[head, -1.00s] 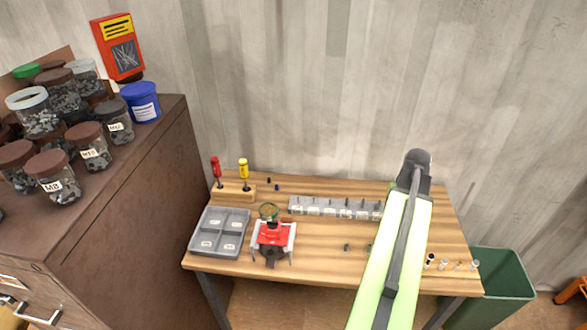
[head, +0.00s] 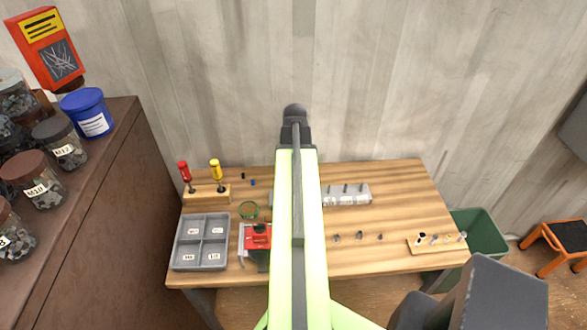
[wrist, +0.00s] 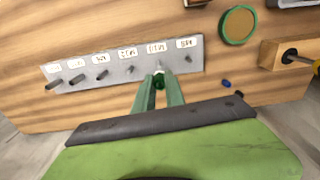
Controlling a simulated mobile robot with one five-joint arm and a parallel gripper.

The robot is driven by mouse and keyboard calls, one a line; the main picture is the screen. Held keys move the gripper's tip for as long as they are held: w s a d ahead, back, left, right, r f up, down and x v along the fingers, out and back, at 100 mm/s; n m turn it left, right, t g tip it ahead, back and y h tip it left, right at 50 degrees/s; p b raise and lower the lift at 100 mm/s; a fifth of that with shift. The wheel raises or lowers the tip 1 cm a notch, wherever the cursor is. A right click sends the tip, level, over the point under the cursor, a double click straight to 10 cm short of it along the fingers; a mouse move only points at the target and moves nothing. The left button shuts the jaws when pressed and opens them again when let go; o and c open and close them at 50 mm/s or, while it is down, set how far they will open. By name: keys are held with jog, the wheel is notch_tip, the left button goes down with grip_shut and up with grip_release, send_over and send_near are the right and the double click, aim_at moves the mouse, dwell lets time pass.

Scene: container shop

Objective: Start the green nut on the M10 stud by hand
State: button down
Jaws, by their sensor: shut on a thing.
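In the wrist view my gripper (wrist: 158,92) is shut on a small green nut (wrist: 160,82), held between the fingertips. The grey stud strip (wrist: 118,64) lies beyond on the bench, with a row of upright studs and white labels. The nut overlaps the strip's near edge in the picture, near the second stud position from the right. I cannot tell whether it touches a stud, and the labels are too blurred to pick out M10 surely. In the head view the strip's right part (head: 350,198) shows; my arm hides its left part and my gripper.
The bench (head: 390,190) also holds a grey sorting tray (head: 202,228), a red vise (head: 257,237), a round green-rimmed dish (head: 249,210) and a screwdriver block (head: 206,195). In the wrist view the dish (wrist: 238,25) and block (wrist: 280,55) lie right of the strip.

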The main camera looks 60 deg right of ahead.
jog(key=shift+r, duration=0.75)
jog(key=shift+s+d+f+b, duration=0.1)
jog(key=shift+f+b, duration=0.2)
jog(key=shift+f, duration=0.1)
notch_tip(320, 180, down, 4)
jog(key=b, duration=0.4)
jog(key=shift+f+b, duration=2.25)
dwell(0.5)
